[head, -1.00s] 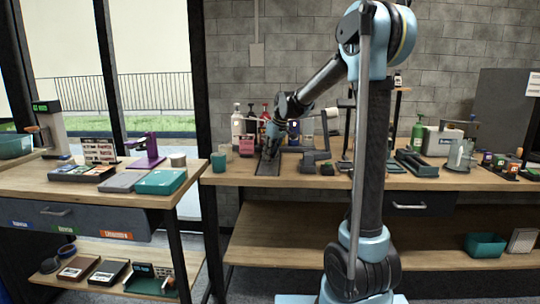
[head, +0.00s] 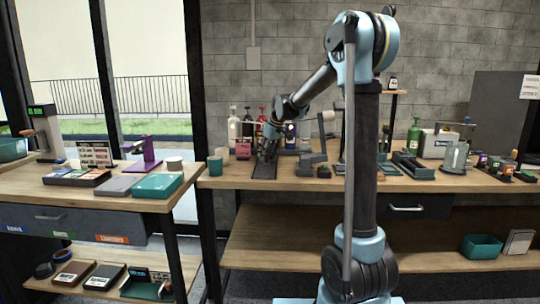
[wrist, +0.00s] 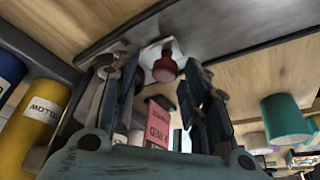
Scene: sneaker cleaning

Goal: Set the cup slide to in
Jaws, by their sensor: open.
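The cup slide (head: 264,171) is a dark grey track lying on the bench. In the wrist view its grey track (wrist: 235,35) runs across the top, with a pale carriage plate (wrist: 151,54) carrying a dark red knob (wrist: 165,70). My gripper (head: 268,153) is low over the slide. In the wrist view my gripper (wrist: 162,76) is open, with one finger on each side of the knob. I cannot tell whether either finger touches it. In the head view my gripper hides the carriage and knob.
A teal cup (head: 215,166) stands left of the slide; it also shows in the wrist view (wrist: 285,119). A pink box (head: 243,148) and several bottles stand close behind. A yellow bottle (wrist: 38,122) is near my gripper. A grey fixture (head: 308,164) stands to the right.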

